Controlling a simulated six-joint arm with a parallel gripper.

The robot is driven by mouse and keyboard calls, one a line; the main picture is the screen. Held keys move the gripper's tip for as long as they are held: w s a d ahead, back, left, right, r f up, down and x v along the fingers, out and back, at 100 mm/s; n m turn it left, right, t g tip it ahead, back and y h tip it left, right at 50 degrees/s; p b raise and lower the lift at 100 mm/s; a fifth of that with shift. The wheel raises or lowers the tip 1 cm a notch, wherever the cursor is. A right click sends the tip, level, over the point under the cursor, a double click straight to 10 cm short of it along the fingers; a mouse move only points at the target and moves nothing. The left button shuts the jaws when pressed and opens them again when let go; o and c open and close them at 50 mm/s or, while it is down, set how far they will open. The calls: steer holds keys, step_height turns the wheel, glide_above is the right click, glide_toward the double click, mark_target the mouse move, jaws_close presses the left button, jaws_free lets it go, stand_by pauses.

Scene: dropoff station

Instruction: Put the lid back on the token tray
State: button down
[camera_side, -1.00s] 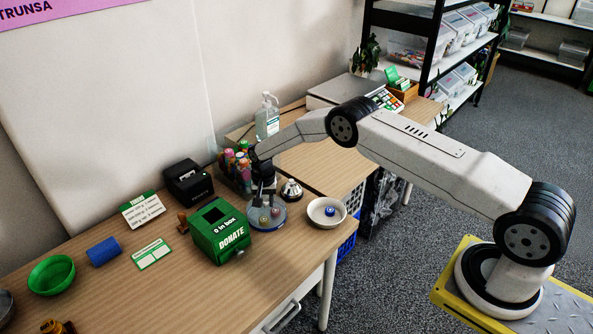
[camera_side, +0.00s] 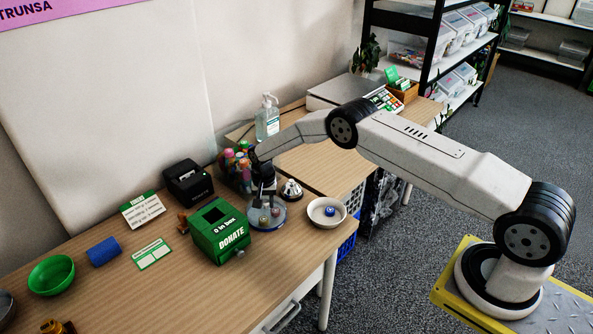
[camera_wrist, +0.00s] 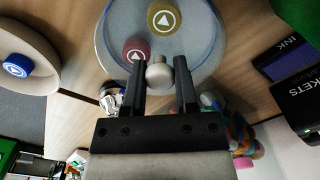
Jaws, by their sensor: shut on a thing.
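The token tray (camera_side: 281,222) is a round, grey-blue dish on the desk, right of the green donation box. It also shows in the wrist view (camera_wrist: 105,45), with a red token (camera_wrist: 137,48) and a yellow token (camera_wrist: 165,18) visible within its outline. My gripper (camera_side: 266,196) points down at the tray's back side. In the wrist view my gripper (camera_wrist: 160,75) is shut on the pale round knob (camera_wrist: 157,73) of the lid. The lid looks clear and is hard to make out against the tray. I cannot tell whether it rests on the rim or hangs just above.
A green donation box (camera_side: 220,233) stands close left of the tray. A white bowl (camera_side: 315,218) with a blue token (camera_side: 330,211) is to the right. A bell (camera_side: 291,190) and a holder of colourful markers (camera_side: 240,170) stand close behind. Clear desk lies in front.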

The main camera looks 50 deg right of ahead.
stand_by(0.4)
steer(key=shift+c, duration=1.6)
jaws_free()
steer(key=shift+o, duration=0.3)
steer(key=shift+o, duration=1.3)
steer(key=shift+r, duration=0.1)
steer(key=shift+r, duration=3.4)
